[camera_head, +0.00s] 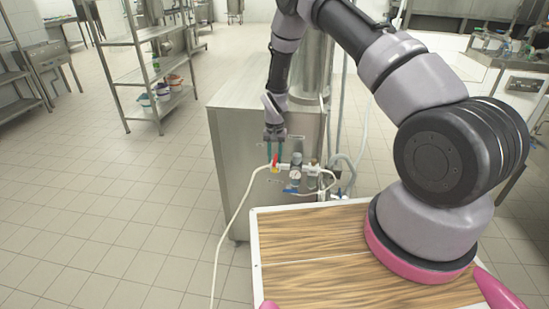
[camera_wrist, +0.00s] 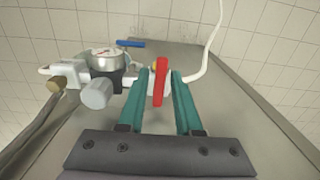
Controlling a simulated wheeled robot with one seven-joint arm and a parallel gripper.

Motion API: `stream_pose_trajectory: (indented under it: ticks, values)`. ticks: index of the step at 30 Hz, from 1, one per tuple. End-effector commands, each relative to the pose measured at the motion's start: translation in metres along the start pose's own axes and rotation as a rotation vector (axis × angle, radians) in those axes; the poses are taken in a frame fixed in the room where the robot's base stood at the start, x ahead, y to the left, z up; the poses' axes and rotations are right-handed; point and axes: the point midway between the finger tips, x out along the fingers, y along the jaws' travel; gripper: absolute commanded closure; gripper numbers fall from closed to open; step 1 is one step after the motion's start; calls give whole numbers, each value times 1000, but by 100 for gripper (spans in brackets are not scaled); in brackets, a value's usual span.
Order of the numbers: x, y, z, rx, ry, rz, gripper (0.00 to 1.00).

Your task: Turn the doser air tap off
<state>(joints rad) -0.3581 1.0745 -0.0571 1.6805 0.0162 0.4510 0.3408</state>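The tap with a red handle (camera_head: 275,160) sits at the left end of the air fittings on the steel cabinet's face. In the wrist view the red handle (camera_wrist: 160,84) stands lengthwise between the two teal fingers of my gripper (camera_wrist: 160,76). The fingers are apart, one on each side of the handle. The right finger is very close to the handle; I cannot tell whether it touches. A narrow gap shows on the left. In the head view my gripper (camera_head: 274,152) points down at the tap from above.
A pressure gauge (camera_wrist: 107,58) and a grey knob (camera_wrist: 97,93) stand left of the tap in the wrist view. A blue handle (camera_wrist: 130,43) lies beyond. A white hose (camera_head: 232,222) hangs from the fittings. A wooden top (camera_head: 310,236) is nearer me.

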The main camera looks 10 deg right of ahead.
Motion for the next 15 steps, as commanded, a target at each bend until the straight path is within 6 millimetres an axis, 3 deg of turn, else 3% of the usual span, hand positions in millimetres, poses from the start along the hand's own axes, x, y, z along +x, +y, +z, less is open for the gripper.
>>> stream_pose_trajectory:
  ticks: [10,15]
  values:
    - [-1,0,0,1,0,0,51]
    - [-18,-1,-1,1,3,-2,51]
